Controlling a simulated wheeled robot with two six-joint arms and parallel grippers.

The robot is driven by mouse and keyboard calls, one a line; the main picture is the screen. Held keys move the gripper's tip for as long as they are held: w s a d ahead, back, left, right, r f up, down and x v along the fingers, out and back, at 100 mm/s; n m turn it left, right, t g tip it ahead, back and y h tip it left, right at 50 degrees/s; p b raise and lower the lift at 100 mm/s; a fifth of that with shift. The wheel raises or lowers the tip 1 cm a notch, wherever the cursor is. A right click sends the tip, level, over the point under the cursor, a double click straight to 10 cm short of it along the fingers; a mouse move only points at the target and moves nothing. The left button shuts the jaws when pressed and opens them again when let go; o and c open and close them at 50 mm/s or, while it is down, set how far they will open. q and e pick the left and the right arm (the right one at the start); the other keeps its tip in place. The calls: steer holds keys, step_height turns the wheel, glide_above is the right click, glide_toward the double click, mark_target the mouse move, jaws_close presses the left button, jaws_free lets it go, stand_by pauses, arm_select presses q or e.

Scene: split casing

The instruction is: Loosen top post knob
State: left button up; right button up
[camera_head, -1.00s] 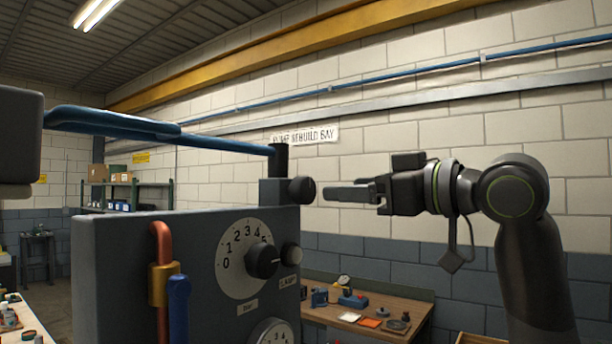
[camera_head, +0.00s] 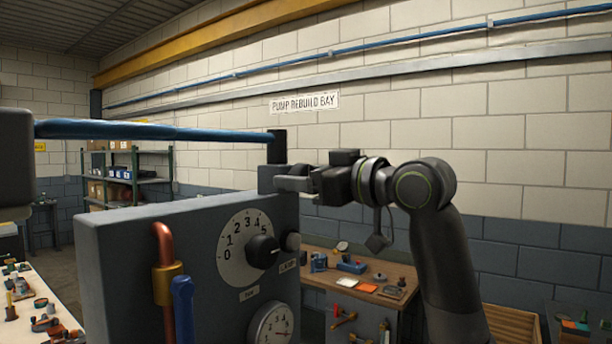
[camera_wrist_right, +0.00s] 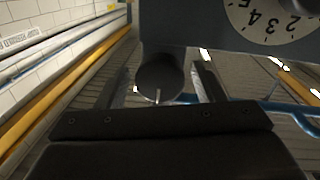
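The top post knob (camera_wrist_right: 160,78) is round and dark and shows in the right wrist view, below the grey casing edge. My right gripper (camera_head: 290,180) is open in the head view, its pale fingers reaching left to the post block (camera_head: 267,179) and hiding the knob there. In the right wrist view the fingers stand on either side of the knob, with gaps visible on both sides. The dark post (camera_head: 277,148) rises above the block, at the end of a blue bar (camera_head: 150,131). My left gripper does not show.
The grey casing (camera_head: 120,240) carries a numbered dial (camera_head: 240,240) with a black knob, a smaller side knob (camera_head: 292,241), a lower gauge (camera_head: 270,325) and copper and blue pipes. A wooden workbench (camera_head: 385,298) stands behind. A dark block (camera_head: 15,160) is at the left edge.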

steer(key=c, duration=0.8)
steer(key=shift+f+n+b, duration=0.15)
steer(key=shift+n+b, duration=0.55)
steer(key=shift+b, duration=0.15)
steer(key=shift+c, duration=0.2)
steer(key=shift+s+n+b, duration=0.1)
steer(key=shift+n+b, duration=0.25)
steer(key=shift+n, duration=0.35)
steer(key=shift+r, duration=0.2)
steer(key=o, duration=1)
steer(key=shift+c, duration=0.2)
